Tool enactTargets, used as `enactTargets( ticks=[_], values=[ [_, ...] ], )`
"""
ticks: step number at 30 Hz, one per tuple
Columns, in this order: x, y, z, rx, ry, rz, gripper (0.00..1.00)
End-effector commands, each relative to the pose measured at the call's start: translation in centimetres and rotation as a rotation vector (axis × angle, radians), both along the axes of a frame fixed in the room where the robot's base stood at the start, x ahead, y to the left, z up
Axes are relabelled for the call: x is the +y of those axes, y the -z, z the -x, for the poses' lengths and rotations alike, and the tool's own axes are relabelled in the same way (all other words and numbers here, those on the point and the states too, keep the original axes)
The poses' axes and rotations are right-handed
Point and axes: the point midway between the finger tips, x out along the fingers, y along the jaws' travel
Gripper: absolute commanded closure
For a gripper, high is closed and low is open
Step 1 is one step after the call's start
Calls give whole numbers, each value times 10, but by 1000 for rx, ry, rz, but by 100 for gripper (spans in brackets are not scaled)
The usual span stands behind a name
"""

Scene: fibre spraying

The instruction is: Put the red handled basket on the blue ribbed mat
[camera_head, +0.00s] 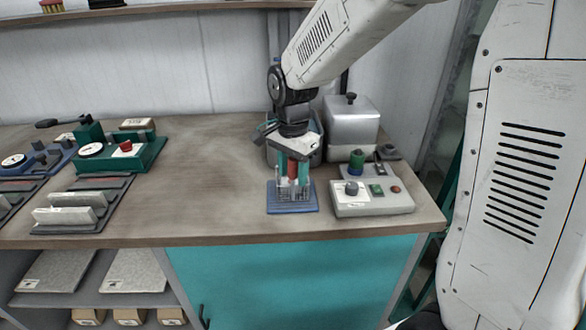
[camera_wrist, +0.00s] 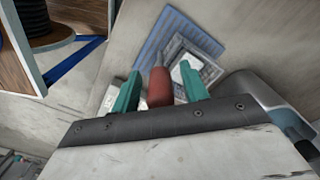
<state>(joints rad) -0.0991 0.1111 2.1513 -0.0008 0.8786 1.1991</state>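The basket (camera_head: 287,194) is a small grey wire basket with an upright red handle (camera_head: 292,168). It appears to rest on the blue ribbed mat (camera_head: 313,207) at the front of the bench. In the wrist view the basket's rim (camera_wrist: 218,62) lies over part of the blue mat (camera_wrist: 167,28), turned much like it. My gripper (camera_head: 292,172) points down over the basket. Its two teal fingers stand on either side of the red handle (camera_wrist: 160,86), with a narrow gap on each side, so it looks open. The basket's underside is hidden.
A grey control box (camera_head: 372,198) stands close right of the mat. A metal lidded box (camera_head: 351,126) and a grey tub (camera_head: 312,135) stand behind. A green dial fixture (camera_head: 128,157) and racks with pale plates (camera_head: 80,207) are left. The bench between is clear.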

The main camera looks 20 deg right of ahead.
Motion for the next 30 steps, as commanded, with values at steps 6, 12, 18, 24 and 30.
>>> enactTargets(
  ticks=[6,12,18,24,30],
  values=[
    [0,0,0,0,0,0,56],
    [0,-12,-1,-3,0,0,56],
    [0,-52,-1,-5,0,0,56],
    [0,-94,-1,-4,0,0,56],
    [0,-118,0,-2,0,0,56]
  ],
)
